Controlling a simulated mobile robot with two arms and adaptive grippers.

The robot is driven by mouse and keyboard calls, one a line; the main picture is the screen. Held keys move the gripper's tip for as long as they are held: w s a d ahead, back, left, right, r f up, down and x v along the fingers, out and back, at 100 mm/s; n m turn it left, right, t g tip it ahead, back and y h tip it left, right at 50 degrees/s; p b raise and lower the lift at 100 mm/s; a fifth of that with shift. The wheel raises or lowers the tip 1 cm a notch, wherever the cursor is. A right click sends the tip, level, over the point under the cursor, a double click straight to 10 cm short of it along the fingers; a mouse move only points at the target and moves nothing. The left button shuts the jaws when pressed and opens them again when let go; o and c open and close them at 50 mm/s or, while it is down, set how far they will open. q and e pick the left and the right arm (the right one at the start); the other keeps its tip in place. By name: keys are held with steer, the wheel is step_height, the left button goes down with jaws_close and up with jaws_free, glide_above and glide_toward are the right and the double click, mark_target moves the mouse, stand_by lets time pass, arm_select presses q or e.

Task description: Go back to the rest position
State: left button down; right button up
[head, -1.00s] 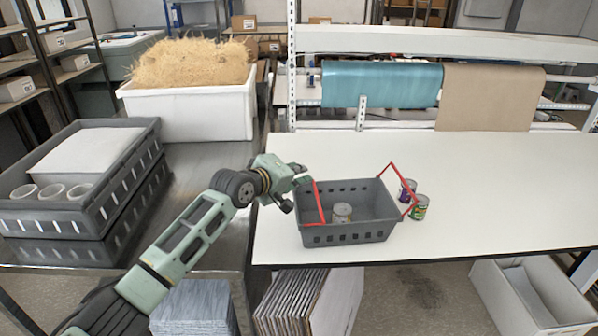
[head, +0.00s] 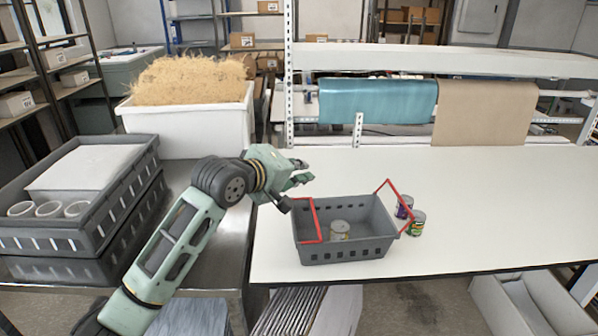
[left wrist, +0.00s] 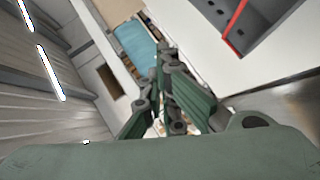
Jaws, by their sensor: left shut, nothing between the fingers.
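My left gripper (head: 300,172) is above the left edge of the white table, up and to the left of the grey basket. It is shut and empty, and it also shows in the left wrist view (left wrist: 160,118). The grey basket (head: 345,249) stands on the white table (head: 480,215) with its two red handles spread apart. One can (head: 340,230) is inside the basket. In the left wrist view the basket (left wrist: 262,25) shows only in part at the top right. My right gripper is in neither view.
Two cans, one purple (head: 404,206) and one green (head: 416,224), stand just right of the basket. Stacked grey crates (head: 100,235) and a white bin of straw (head: 190,128) stand at the left. The right of the table is clear.

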arm_select(q)
steer(key=shift+s+r, duration=0.4)
